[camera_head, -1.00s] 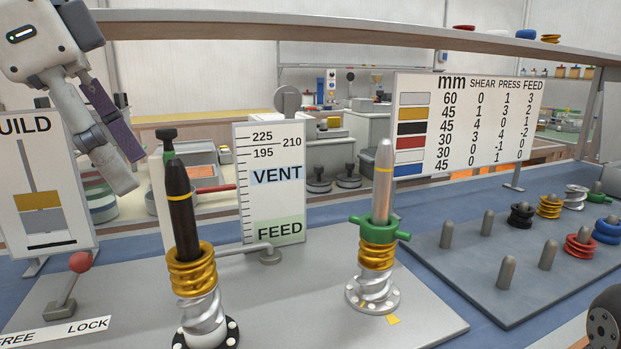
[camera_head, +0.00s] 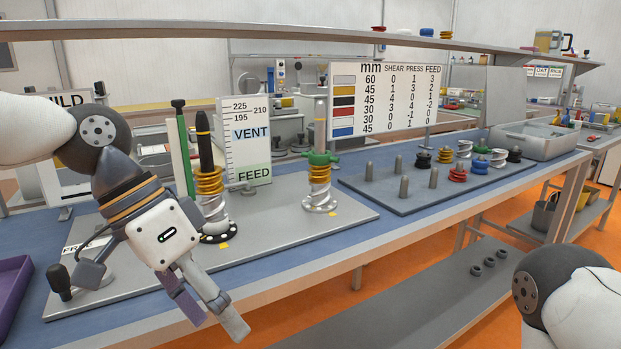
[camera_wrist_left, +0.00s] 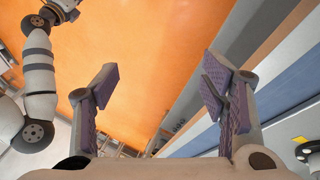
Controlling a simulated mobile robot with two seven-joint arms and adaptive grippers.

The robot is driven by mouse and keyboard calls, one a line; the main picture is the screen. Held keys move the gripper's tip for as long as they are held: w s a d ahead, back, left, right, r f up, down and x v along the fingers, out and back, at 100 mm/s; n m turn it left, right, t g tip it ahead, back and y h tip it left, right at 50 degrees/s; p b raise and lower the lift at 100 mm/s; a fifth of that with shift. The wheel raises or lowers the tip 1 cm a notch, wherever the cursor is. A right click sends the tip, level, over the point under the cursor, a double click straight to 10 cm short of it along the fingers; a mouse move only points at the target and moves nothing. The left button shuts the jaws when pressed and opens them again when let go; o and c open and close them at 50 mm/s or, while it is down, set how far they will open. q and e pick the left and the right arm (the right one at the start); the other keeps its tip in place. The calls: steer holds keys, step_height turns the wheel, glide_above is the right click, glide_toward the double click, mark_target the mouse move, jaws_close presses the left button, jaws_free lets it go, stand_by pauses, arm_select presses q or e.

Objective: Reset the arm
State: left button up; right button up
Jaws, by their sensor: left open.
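My left gripper (camera_head: 208,312) is open and empty in the head view. It points down and right, in front of the table's near edge as seen there. In the left wrist view its two purple-padded fingers (camera_wrist_left: 161,85) stand wide apart with nothing between them, and orange floor shows beyond. My right arm (camera_head: 585,300) shows at the lower right of the head view and at the left of the wrist view (camera_wrist_left: 40,75). Its gripper does not show. My left forearm hides part of the BUILD panel (camera_head: 68,185) and the FREE label (camera_head: 80,245).
A grey base plate (camera_head: 290,230) carries two screw posts, left (camera_head: 213,212) and right (camera_head: 318,185), plus a dark-knobbed lever (camera_head: 60,283). A peg board (camera_head: 395,203) with coloured rings lies right. A purple tray (camera_head: 12,295) is at left; a shelf (camera_head: 300,33) runs overhead.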

arm_select(q)
steer(key=s+d+f+n+g, duration=0.15)
steer(key=s+f, duration=0.25)
steer(key=f, duration=0.4)
steer(key=s+d+f+n, duration=0.15)
steer(key=s+f, duration=0.25)
steer(key=f, duration=0.4)
steer(key=s+f+n, duration=0.2)
steer(key=s+f, duration=0.2)
steer(key=f, duration=0.3)
steer(key=s+a+f+n+y, duration=0.3)
steer(key=s+a+f+y, duration=0.2)
steer(key=s+a+f, duration=0.7)
steer(key=s+a, duration=0.1)
steer(key=s, duration=0.1)
steer(key=shift+s+a+n+t, duration=0.3)
steer(key=shift+s+a+t, duration=0.05)
steer(key=shift+s+a, duration=0.05)
